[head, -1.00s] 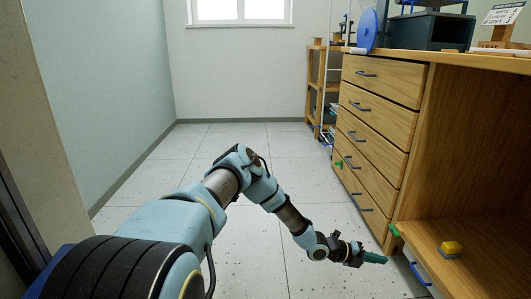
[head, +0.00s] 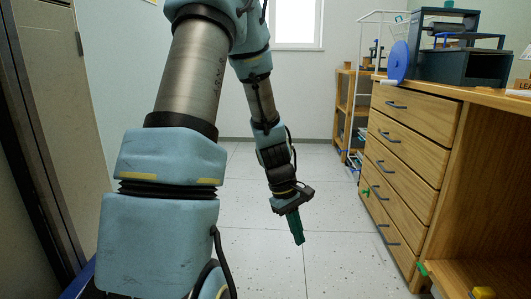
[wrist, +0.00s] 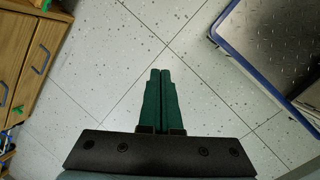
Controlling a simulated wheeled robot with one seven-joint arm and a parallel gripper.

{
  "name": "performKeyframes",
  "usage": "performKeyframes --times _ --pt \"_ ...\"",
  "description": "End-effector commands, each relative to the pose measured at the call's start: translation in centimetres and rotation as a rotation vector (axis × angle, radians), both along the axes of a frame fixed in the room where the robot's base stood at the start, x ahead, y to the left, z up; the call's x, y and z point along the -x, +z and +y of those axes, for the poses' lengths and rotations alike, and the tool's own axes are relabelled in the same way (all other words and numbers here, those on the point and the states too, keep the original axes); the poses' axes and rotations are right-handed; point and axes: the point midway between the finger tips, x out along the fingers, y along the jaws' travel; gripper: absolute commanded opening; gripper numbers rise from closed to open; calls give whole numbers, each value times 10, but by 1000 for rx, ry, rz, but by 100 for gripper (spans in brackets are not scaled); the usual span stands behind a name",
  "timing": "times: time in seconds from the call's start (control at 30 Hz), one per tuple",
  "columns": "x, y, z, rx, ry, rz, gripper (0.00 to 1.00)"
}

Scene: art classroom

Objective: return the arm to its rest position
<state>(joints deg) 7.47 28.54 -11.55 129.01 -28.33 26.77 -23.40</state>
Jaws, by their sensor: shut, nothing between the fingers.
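My arm rises from the lower left of the head view, bends near the top and hangs down in the middle. My gripper (head: 296,226) points downward above the floor, left of the drawer unit and apart from it. Its green fingers also show in the wrist view (wrist: 161,75), pressed together with nothing between them. The gripper is shut and empty.
A wooden drawer unit (head: 411,150) stands on the right, with a blue disc (head: 398,62) on its top. A wooden shelf (head: 345,105) stands behind. The tiled floor (head: 250,255) around the gripper is clear. The wrist view shows a blue-edged metal plate (wrist: 270,35).

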Motion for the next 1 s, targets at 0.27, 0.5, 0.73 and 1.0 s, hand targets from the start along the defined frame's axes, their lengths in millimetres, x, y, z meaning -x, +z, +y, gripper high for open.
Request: performKeyframes --times 0.27,0.5,0.73,1.0 --pt "28 74 97 -163 -376 -233 0" --pt "53 108 144 -260 -593 -331 0" --pt "57 152 151 -274 -630 -340 0" --pt "57 219 150 -273 -628 -340 0"
